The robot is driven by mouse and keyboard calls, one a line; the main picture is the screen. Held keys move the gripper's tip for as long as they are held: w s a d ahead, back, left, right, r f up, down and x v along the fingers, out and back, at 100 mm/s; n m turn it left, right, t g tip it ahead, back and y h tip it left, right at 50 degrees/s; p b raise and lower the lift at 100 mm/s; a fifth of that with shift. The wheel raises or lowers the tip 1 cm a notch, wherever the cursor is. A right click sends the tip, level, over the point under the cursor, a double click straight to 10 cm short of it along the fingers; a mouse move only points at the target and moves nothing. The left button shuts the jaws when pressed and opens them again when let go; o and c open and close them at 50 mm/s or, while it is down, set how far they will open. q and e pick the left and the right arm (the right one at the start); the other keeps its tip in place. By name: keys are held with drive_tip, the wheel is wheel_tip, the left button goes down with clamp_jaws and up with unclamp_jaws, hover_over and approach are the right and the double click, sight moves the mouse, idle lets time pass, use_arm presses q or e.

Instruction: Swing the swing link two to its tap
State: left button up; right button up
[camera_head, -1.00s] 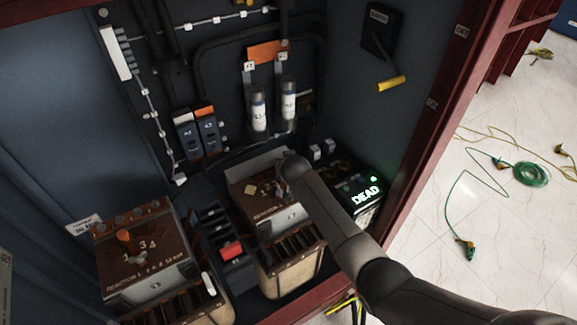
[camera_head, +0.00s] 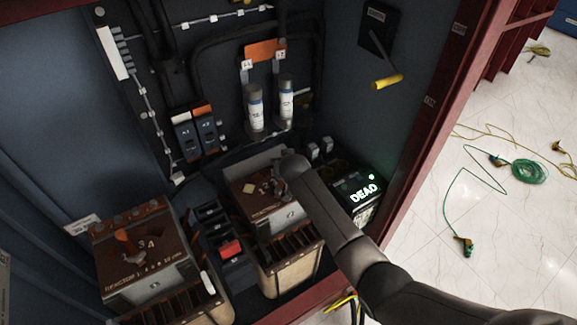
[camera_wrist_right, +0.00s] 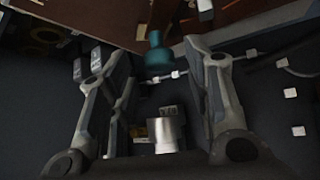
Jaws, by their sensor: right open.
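Two brown-topped reactor units stand in the cabinet. The left unit (camera_head: 165,272) carries an orange lever (camera_head: 128,243) beside painted tap numbers. Contact cannot be told. My left gripper is not in view.
Two white cylindrical fuses (camera_head: 286,100) stand behind the right unit. A box with a lit DEAD display (camera_head: 362,192) is to its right. A yellow-handled switch (camera_head: 387,81) is on the side wall. Dark slotted blocks (camera_head: 212,225) lie between the units.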

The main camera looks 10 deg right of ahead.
drive_tip(key=v, duration=1)
drive_tip(key=shift+s+r, duration=0.25)
drive_tip(key=shift+s, duration=0.05)
drive_tip(key=s+d+f+g, duration=0.1)
drive_tip(key=s+d+f, duration=0.2)
drive_tip(key=s, duration=0.4)
drive_tip(key=s+d+f+g, duration=0.1)
drive_tip(key=s+d+f, duration=0.25)
drive_tip(key=s, duration=0.35)
drive_tip(key=s+d+n+g, duration=0.1)
drive_tip(key=s+d+g, duration=0.15)
drive_tip(key=s, duration=0.75)
drive_tip(key=s+d+n+g, duration=0.1)
drive_tip(key=s+d, duration=0.3)
drive_tip(key=s, duration=0.7)
wheel_tip(320, 180, down, 29)
drive_tip(key=s+g+b, duration=0.1)
drive_tip(key=s+b, duration=0.1)
drive_tip(key=s+d+f+g+b, duration=0.1)
drive_tip(key=s+d+f, duration=0.2)
drive_tip(key=s+f, duration=1.3)
drive_tip(key=shift+s+d+f+b, duration=0.15)
drive_tip(key=shift+s+f+b, duration=0.1)
drive_tip(key=shift+f+b, duration=0.05)
